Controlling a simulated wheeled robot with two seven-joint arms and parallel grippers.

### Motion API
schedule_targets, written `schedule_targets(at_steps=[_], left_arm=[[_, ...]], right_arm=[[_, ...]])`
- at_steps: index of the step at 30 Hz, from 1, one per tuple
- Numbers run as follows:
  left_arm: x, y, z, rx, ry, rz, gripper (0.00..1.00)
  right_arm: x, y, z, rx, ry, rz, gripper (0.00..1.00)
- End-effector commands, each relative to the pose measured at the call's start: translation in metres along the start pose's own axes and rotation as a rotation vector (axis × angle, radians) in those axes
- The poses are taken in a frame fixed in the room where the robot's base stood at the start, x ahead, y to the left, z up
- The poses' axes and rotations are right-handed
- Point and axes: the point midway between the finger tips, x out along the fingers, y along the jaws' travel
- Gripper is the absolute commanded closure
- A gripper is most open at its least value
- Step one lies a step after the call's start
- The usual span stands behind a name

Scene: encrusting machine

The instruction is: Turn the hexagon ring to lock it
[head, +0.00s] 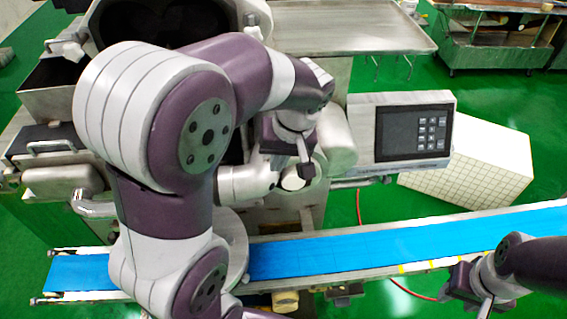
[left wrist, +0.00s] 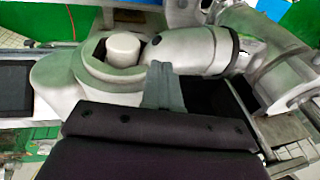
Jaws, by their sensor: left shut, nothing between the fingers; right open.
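The grey hexagon ring (left wrist: 97,74) shows in the left wrist view around a round white knob (left wrist: 123,49), with a dark gap between them. In the head view the machine's white round end (head: 292,182) shows below my left gripper, but the ring is not clear there. My left gripper (head: 306,170) is shut and empty. In the left wrist view its fingertips (left wrist: 161,72) are just right of the ring; whether they touch it I cannot tell.
A blue conveyor belt (head: 390,240) runs across the front. A control panel (head: 413,133) stands right of my left gripper, with a metal tray table (head: 350,32) behind. A white gridded box (head: 470,165) is on the green floor. My left arm hides much of the machine.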

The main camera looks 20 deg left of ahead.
Motion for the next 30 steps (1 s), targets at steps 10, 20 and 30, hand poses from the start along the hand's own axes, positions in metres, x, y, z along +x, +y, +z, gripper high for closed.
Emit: schedule_targets(at_steps=[10, 20, 30], left_arm=[[0.052, -0.001, 0.000, 0.000, -0.002, -0.001, 1.00], [0.061, 0.000, 0.000, -0.001, 0.000, 0.001, 1.00], [0.076, -0.008, 0.003, -0.018, 0.000, 0.094, 1.00]], right_arm=[[-0.005, 0.000, -0.001, 0.000, 0.001, 0.000, 0.57], [-0.005, 0.000, -0.001, 0.000, 0.001, 0.000, 0.57], [0.012, 0.000, 0.001, 0.000, 0.000, 0.000, 0.57]])
